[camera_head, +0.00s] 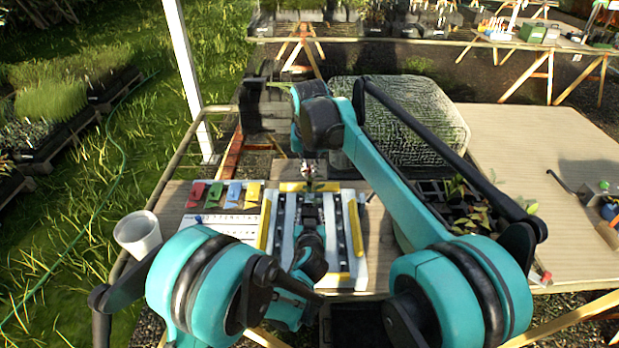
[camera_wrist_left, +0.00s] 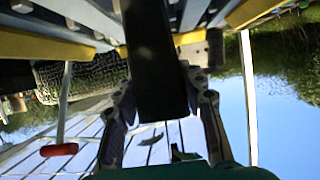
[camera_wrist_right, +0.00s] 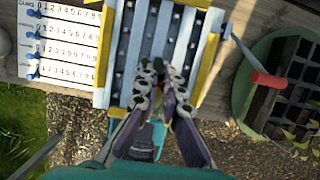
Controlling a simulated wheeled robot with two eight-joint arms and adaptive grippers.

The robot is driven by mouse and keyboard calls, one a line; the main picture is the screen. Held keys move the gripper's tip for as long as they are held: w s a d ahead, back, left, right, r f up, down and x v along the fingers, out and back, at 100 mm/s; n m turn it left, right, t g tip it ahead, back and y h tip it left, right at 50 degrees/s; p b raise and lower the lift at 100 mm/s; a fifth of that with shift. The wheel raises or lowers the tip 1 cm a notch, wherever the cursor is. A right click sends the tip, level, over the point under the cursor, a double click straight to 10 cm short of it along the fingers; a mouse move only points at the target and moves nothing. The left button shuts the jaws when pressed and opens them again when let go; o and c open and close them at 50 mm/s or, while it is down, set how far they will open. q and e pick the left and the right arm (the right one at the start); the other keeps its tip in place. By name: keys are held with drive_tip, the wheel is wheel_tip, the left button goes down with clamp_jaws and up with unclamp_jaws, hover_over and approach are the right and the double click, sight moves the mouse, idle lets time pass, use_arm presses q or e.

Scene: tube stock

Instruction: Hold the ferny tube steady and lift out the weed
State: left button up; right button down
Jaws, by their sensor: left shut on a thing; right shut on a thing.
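The ferny tube is a dark, square-sided tube (camera_wrist_left: 157,65) that runs up between my left fingers in the left wrist view. My left gripper (camera_wrist_left: 165,108) is shut on its sides; in the head view this gripper (camera_head: 309,217) is over the middle of the slatted rack (camera_head: 346,222). My right gripper (camera_wrist_right: 161,88) is shut above the rack, farther out in the head view (camera_head: 308,173). A small bit of green, the weed (camera_wrist_right: 158,65), shows at its fingertips. Most of the weed and the tube's mouth are hidden.
A white cup (camera_head: 138,233) stands at the left edge. A dark celled tray (camera_wrist_right: 290,85) is at right. The far-right tabletop (camera_head: 540,145) is mostly clear.

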use_arm(q)
drive_tip(key=o, duration=1.3)
drive_tip(key=shift+o, duration=0.2)
drive_tip(key=shift+s, duration=0.1)
